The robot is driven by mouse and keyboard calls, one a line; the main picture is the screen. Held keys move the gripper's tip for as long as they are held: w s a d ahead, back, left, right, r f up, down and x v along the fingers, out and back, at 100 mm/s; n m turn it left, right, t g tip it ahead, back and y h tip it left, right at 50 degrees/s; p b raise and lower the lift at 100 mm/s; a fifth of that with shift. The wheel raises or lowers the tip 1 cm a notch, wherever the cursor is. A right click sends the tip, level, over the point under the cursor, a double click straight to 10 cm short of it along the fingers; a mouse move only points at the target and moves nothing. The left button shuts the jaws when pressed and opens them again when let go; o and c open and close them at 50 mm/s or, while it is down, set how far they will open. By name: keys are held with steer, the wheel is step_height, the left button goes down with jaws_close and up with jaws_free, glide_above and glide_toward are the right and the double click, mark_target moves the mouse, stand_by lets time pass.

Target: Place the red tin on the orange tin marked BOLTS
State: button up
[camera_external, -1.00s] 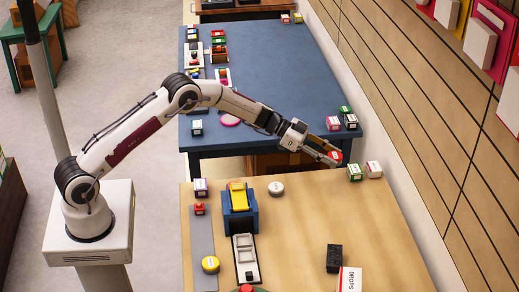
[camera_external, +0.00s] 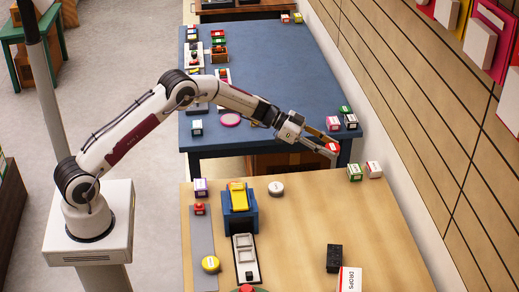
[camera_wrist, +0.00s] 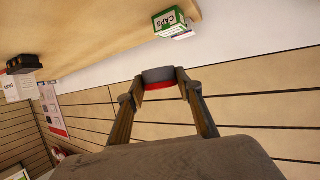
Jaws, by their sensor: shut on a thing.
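My gripper (camera_external: 328,146) is shut on the red tin (camera_external: 333,149) and holds it in the air, in front of the gap between the blue and wooden tables. In the wrist view my gripper (camera_wrist: 161,82) has the red tin (camera_wrist: 163,87) between its fingertips, showing a grey face and a red band. I cannot make out an orange tin marked BOLTS in either view.
The wooden table (camera_external: 310,215) has free room in its middle. On it are a green-and-white box (camera_external: 355,173), a red-and-white box (camera_external: 373,169), a black block (camera_external: 334,258) and a DROPS box (camera_external: 350,280). The blue table (camera_external: 285,70) holds small boxes. A slatted wall stands right.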

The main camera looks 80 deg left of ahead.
steer(key=s+a+r+n+y, duration=0.1)
steer(key=s+a+r, duration=0.1)
steer(key=s+a, duration=0.45)
steer(key=s+a+r+n+y, duration=0.15)
steer(key=s+a, duration=0.25)
steer(key=s, duration=0.5)
steer(key=s+d+m+h, duration=0.1)
steer(key=s+d, duration=0.5)
steer(key=s, duration=0.3)
steer(key=s+d+f+m+h, duration=0.1)
steer(key=s+d+m+h, duration=0.1)
steer(key=s+d, duration=0.5)
steer(key=shift+s+f, duration=0.25)
steer(key=shift+s, duration=0.8)
steer(key=shift+f, duration=0.1)
steer(key=shift+f, duration=2.85)
steer(key=shift+f, duration=2.1)
